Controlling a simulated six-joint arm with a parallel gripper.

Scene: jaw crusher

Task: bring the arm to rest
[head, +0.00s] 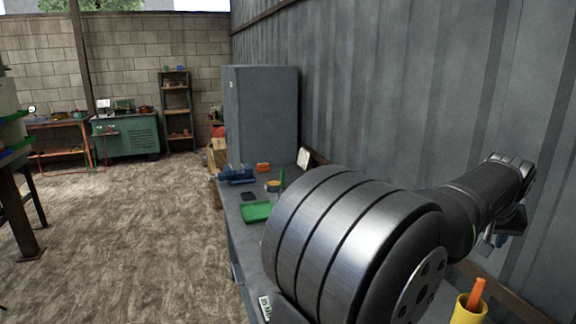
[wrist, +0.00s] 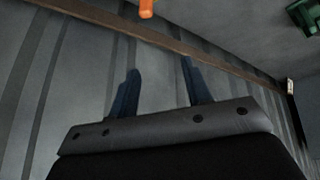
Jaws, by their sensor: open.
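My gripper (wrist: 158,82) shows in the wrist view with its two dark blue fingers apart and nothing between them. In the head view my arm reaches to the right, and the gripper (head: 500,238) hangs at its end, small and partly hidden, close to the corrugated metal wall. The wrist view looks past the fingers at that grey wall (wrist: 75,85) and a brown rail.
A grey workbench (head: 238,215) runs along the wall, holding a blue vise (head: 237,175), a green tray (head: 257,212) and a yellow cup (head: 468,310) with an orange-handled item. A grey cabinet (head: 260,115) stands beyond. The floor at left is open.

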